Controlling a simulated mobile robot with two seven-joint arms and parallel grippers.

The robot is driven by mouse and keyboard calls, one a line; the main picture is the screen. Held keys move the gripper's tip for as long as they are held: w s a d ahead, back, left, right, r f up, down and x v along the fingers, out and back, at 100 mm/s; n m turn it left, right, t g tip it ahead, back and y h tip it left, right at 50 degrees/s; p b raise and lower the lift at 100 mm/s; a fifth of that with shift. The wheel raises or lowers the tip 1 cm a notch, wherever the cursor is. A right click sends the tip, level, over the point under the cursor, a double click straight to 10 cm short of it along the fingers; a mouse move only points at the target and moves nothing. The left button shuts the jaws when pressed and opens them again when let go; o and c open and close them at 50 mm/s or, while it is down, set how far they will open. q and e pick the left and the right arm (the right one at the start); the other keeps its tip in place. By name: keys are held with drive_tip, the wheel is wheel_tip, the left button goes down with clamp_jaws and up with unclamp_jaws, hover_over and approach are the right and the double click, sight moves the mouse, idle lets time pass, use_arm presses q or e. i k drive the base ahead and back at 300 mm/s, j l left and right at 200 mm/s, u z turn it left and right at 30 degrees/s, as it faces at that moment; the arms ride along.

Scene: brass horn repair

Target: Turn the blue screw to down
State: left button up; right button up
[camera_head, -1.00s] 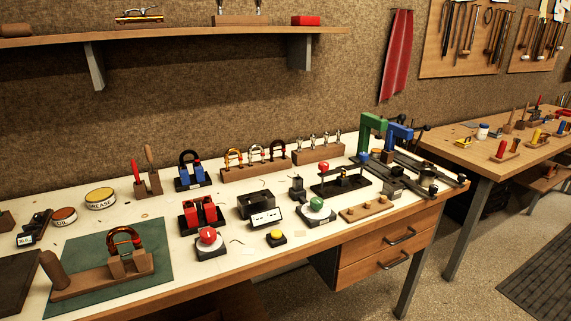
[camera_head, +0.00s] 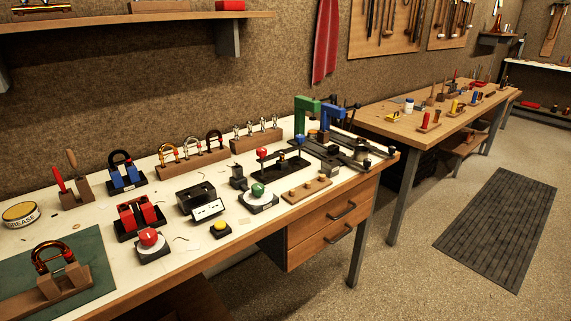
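A blue C-shaped clamp frame (camera_head: 333,115) stands beside a green one (camera_head: 305,108) at the right end of the white-topped workbench. I cannot tell which of these blue parts is the blue screw, nor how any screw is turned. Neither gripper is in view.
The white-topped bench (camera_head: 193,259) carries horn parts, a red button (camera_head: 148,237), a green knob (camera_head: 257,189) and a yellow button (camera_head: 221,227). A second wooden bench (camera_head: 375,117) stands behind to the right. The floor around the dark mat (camera_head: 500,228) is clear.

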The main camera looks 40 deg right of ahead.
sight(300, 138)
drive_tip(key=z, duration=1)
